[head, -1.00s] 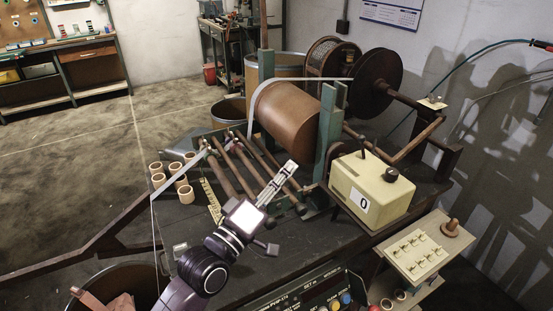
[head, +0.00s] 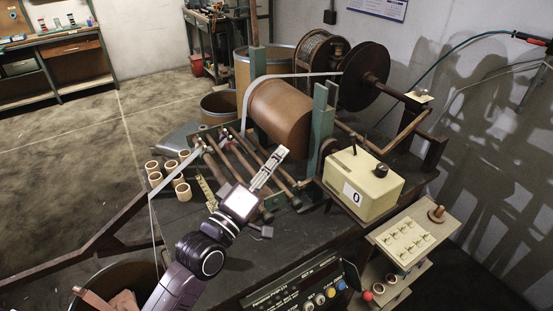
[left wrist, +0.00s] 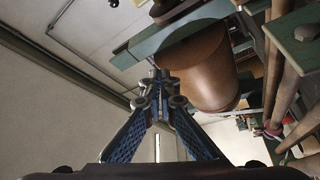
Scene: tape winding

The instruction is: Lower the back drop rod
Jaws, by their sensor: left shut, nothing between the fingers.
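Several brown rods (head: 236,156) lie side by side in front of the brown drum (head: 281,113); I cannot tell which one is the back drop rod. They slope from the upper left down to the lower right, and some end in round knobs. Rods also show at the right of the left wrist view (left wrist: 275,75). My left gripper (head: 281,152) is shut and empty, with its tips above the rods' right part, in front of the drum. In the left wrist view its fingertips (left wrist: 160,85) meet beside the drum. It hides part of the rods. My right gripper is out of view.
A cream box (head: 362,184) marked 0 stands to the right of the rods. A green post (head: 320,130) rises beside the drum. Several small tan rings (head: 156,179) sit at the left. A control panel (head: 293,288) is at the front.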

